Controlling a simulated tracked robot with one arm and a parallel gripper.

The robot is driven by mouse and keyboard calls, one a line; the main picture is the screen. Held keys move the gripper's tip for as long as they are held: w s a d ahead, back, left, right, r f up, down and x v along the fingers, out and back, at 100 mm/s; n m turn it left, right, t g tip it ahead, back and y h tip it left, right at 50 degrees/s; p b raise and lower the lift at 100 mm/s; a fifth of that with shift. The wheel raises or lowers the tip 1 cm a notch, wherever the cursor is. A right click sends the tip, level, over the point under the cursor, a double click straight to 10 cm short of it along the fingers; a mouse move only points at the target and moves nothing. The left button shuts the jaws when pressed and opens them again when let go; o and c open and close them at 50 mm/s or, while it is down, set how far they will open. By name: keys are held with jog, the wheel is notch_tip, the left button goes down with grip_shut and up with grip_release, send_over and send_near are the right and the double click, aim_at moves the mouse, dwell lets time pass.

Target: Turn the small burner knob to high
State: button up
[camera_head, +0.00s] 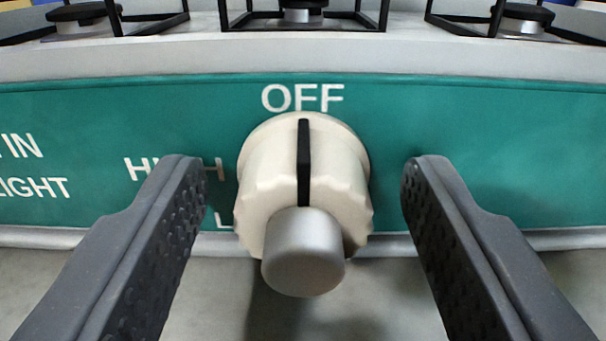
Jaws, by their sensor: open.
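The burner knob (268,175) is cream with a scalloped rim, a silver cap at its front and a black pointer line. It sits on the green control panel (480,150) in the middle of the view. The pointer line is upright, toward the white word OFF (303,98). The label HIGH (140,169) is to the left, partly hidden by my left finger. A label starting with L (222,218) is mostly hidden below it. My gripper (296,172) is open, one finger on each side of the knob, with visible gaps between fingers and knob.
Above the panel is the white stove top edge (400,55) with black burner grates (303,22) and burners. More white lettering (33,187) is at the panel's left. Below the panel is a grey surface (225,295). The panel right of the knob is bare.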

jog(key=c, duration=1)
jog(key=shift+n+p, duration=0.3)
jog(key=shift+p, duration=0.1)
jog(key=n+p, duration=0.2)
jog(key=shift+n+p, duration=0.3)
jog(key=n+p, duration=0.1)
jog(key=n, duration=0.2)
jog(key=shift+a+n+p, duration=0.1)
jog(key=shift+n+p, duration=0.2)
jog(key=shift+n, duration=0.1)
jog(key=n, duration=0.3)
jog(key=n+b, duration=0.1)
jog(key=n, duration=0.1)
jog(key=shift+a+f, duration=0.1)
jog(key=shift+f, duration=0.15)
jog(key=n+b, duration=0.3)
jog(key=n, duration=0.2)
jog(key=shift+a+f+n+b, duration=0.1)
jog(key=shift+f+n+b, duration=0.05)
jog(key=shift+n+b, duration=0.25)
